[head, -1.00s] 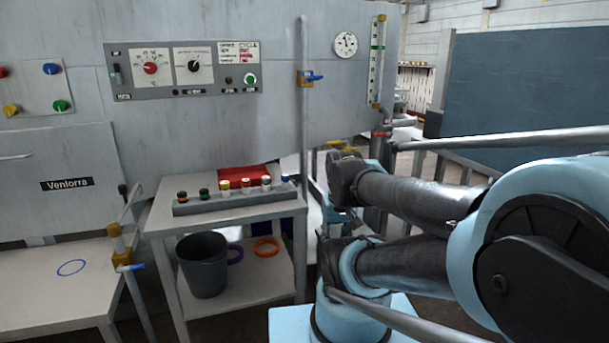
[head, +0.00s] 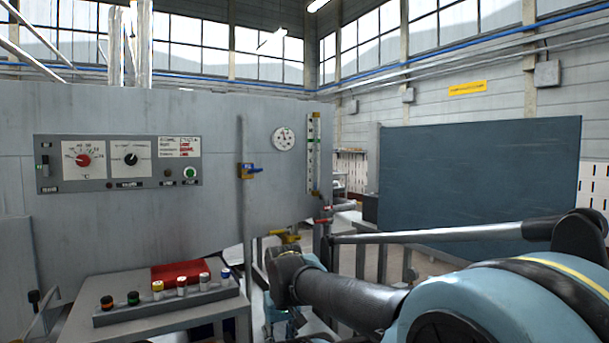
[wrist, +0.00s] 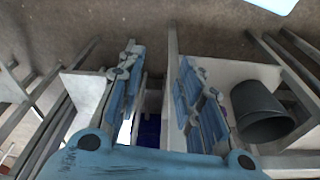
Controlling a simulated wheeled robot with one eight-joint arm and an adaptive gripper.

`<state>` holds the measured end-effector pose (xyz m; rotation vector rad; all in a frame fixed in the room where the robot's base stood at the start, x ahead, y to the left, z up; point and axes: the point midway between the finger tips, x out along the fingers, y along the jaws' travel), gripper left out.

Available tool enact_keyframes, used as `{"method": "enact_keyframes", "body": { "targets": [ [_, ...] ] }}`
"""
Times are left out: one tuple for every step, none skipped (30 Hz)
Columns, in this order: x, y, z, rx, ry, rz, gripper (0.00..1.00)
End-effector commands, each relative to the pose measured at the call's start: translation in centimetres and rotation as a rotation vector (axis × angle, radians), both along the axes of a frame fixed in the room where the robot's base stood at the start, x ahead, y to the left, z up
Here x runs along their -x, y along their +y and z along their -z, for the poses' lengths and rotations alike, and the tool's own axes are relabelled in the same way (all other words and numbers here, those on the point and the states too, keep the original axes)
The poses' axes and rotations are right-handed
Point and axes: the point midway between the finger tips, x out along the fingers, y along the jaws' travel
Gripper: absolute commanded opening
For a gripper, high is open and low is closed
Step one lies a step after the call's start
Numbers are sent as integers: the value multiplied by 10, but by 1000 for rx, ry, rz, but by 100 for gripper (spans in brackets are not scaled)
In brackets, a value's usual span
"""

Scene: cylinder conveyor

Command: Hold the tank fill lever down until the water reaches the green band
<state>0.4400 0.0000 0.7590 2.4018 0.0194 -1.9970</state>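A level gauge (head: 313,155), a tall narrow tube with green marks, is mounted on the grey tank's right side. Its water level is too small to read. A red-handled fitting (head: 324,220) is below the gauge. I cannot tell which of these is the fill lever. My gripper (wrist: 158,65) shows in the wrist view with two blue fingers apart and nothing between them.
A shelf cart (head: 75,325) stands at the lower left with a rack of several coloured-cap bottles (head: 165,298). A dark bucket (wrist: 262,110) is right of my gripper in the wrist view.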

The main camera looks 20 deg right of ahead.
Motion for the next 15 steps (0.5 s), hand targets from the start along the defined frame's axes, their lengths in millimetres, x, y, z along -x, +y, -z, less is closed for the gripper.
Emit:
{"method": "enact_keyframes", "body": {
  "targets": [
    [0,0,0,0,0,0,33],
    [0,0,0,0,0,0,33],
    [0,0,0,0,0,0,33],
    [0,0,0,0,0,0,33],
    [0,0,0,0,0,0,33],
    [0,0,0,0,0,0,31],
    [0,0,0,0,0,0,24],
    [2,0,-2,0,-4,0,17],
    [6,0,-7,0,-12,0,8],
    [6,0,-9,-1,-14,-1,1],
    [4,0,-13,-1,-16,-2,0],
    [-1,0,-20,-3,-19,-4,0],
    [-5,1,-26,-4,-22,-5,0],
    [-11,1,-34,-4,-26,-7,0],
    [-19,1,-45,-7,-31,-10,0]
  ]
}}
